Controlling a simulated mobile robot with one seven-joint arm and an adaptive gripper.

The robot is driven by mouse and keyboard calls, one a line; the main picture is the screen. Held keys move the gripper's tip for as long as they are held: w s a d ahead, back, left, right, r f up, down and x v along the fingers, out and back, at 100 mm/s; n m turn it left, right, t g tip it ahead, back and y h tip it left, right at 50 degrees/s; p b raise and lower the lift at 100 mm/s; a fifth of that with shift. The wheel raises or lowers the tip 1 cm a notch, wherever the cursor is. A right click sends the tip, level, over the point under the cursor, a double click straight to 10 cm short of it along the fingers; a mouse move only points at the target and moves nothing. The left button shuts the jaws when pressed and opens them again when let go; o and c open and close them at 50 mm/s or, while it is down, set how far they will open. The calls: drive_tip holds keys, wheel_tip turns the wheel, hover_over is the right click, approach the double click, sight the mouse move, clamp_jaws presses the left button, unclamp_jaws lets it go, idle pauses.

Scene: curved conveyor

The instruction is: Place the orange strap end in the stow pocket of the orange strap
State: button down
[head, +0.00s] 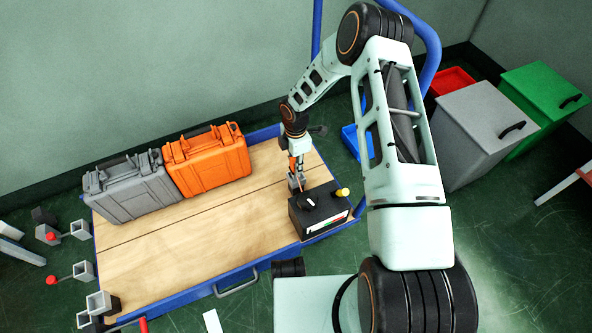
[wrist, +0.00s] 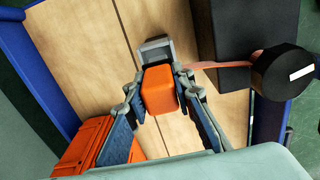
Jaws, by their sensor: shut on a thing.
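The orange strap end (wrist: 159,90) is a block held between the fingers of my gripper (wrist: 160,80), which is shut on it. The grey stow pocket (wrist: 155,46) is a square frame just beyond the block in the wrist view. The block overlaps its near edge; I cannot tell whether its tip is inside. An orange strap (wrist: 228,63) runs right from near the strap end to a round black reel (wrist: 283,71). In the head view my gripper (head: 296,170) is directly above the grey pocket (head: 297,182), beside the black box (head: 311,219) that carries the reel.
A wooden-decked blue cart (head: 190,250) bears a grey case (head: 133,187) and an orange case (head: 207,159) at its back left. The deck's middle is clear. Grey and green bins (head: 478,130) stand on the floor at right. Grey square pockets with red knobs stand at left.

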drive_tip(key=shift+w+d+f+b, duration=0.15)
drive_tip(key=shift+f+b, duration=0.5)
drive_tip(key=shift+f, duration=1)
drive_tip(key=shift+f, duration=0.1)
drive_tip(key=shift+f, duration=0.15)
drive_tip(key=c, duration=1.7)
unclamp_jaws()
drive_tip(key=shift+o, duration=0.2)
wheel_tip(320, 180, up, 12)
drive_tip(key=p, duration=0.4)
drive_tip(key=shift+r, duration=0.25)
